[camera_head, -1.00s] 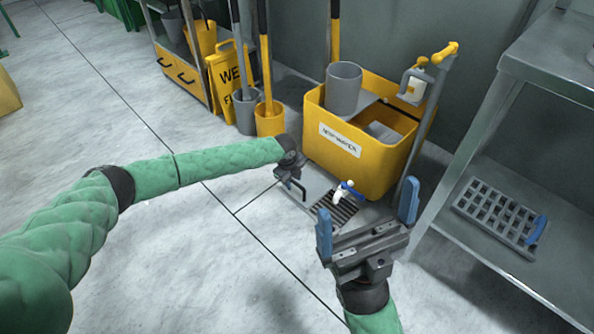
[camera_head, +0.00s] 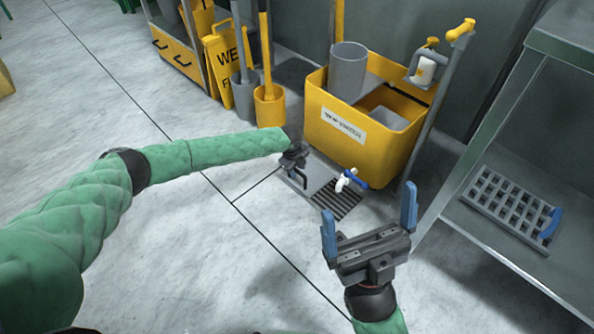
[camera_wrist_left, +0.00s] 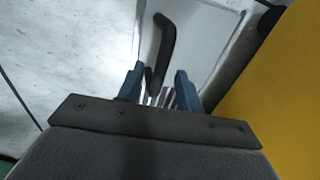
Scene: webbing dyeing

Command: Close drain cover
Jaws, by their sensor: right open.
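The drain cover (camera_head: 294,183) is a flat grey plate on the floor beside a dark slotted drain grate (camera_head: 337,199). A black bar handle stands up from the plate; it shows in the left wrist view (camera_wrist_left: 165,42). My left gripper (camera_head: 298,170) points down over the plate at the handle. In the left wrist view its blue fingers (camera_wrist_left: 158,82) are apart, with the handle's near end between or just beyond the tips. I cannot tell whether they touch it. My right gripper (camera_head: 369,225) is open and empty in front of the grate.
A white tap with a blue lever (camera_head: 348,180) is by the grate. A yellow mop bucket (camera_head: 353,150) stands close behind the drain. A metal shelf (camera_head: 462,240) with a grey slotted rack (camera_head: 508,205) is at right. Floor in front and left is clear.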

